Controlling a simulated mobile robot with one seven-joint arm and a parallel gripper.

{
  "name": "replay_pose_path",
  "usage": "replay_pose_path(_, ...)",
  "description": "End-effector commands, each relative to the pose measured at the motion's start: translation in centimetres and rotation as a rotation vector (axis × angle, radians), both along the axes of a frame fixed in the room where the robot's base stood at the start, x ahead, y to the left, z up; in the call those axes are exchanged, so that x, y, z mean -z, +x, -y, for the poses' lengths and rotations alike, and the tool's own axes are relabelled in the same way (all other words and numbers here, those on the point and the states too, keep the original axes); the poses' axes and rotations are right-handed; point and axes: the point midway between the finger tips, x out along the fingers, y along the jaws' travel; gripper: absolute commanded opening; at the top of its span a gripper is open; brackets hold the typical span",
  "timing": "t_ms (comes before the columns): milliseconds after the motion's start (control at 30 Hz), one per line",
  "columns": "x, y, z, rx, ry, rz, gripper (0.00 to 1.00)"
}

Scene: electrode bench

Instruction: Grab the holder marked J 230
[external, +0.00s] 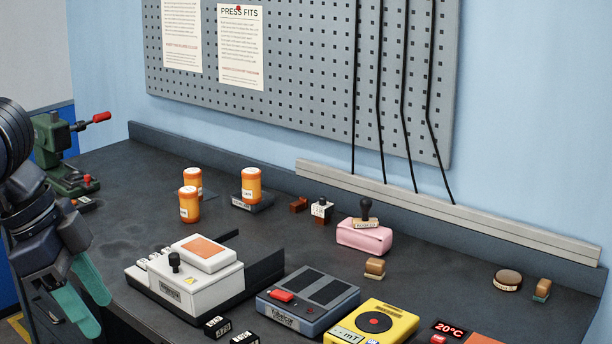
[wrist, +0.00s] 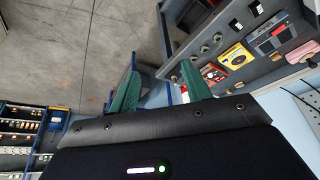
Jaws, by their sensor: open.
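I cannot read the mark J 230 on any label, so I cannot tell which piece is that holder. Small labelled pieces include a black block (external: 217,326) at the front edge, a second black block (external: 245,339) beside it, and a dark block with a white label (external: 321,210) near the back. Orange labelled cylinders (external: 189,204) stand at the back left. My gripper (external: 87,312) has teal fingers spread apart and empty, left of the bench and away from these pieces. It also shows in the wrist view (wrist: 160,66), over the floor.
A white device (external: 190,272), a blue-grey device (external: 308,297) and a yellow meter (external: 372,322) line the front of the bench. A stamp (external: 366,215) rests on a pink block (external: 364,238). The bench's left middle is clear.

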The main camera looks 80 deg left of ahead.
Motion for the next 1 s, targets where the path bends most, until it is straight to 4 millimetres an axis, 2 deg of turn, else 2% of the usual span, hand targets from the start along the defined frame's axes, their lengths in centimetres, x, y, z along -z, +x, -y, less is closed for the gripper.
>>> replay_pose_path(67,0.0,0.0,0.0,0.0,0.0,0.0,0.48)
replay_pose_path(167,0.0,0.0,0.0,0.0,0.0,0.0,0.66)
replay_pose_path(200,0.0,0.0,0.0,0.0,0.0,0.0,0.68)
replay_pose_path(467,-0.1,0.1,0.0,-0.001,0.001,0.0,0.68)
replay_pose_path(567,-0.5,0.9,-0.3,-0.014,0.0,0.002,0.68)
replay_pose_path(667,-1.5,2.8,-1.1,-0.041,-0.002,0.005,0.68)
replay_pose_path(767,-2.8,5.6,-2.3,-0.081,-0.004,0.01,0.68)
replay_pose_path(1000,-5.4,12.8,-6.5,-0.181,-0.006,0.028,0.68)
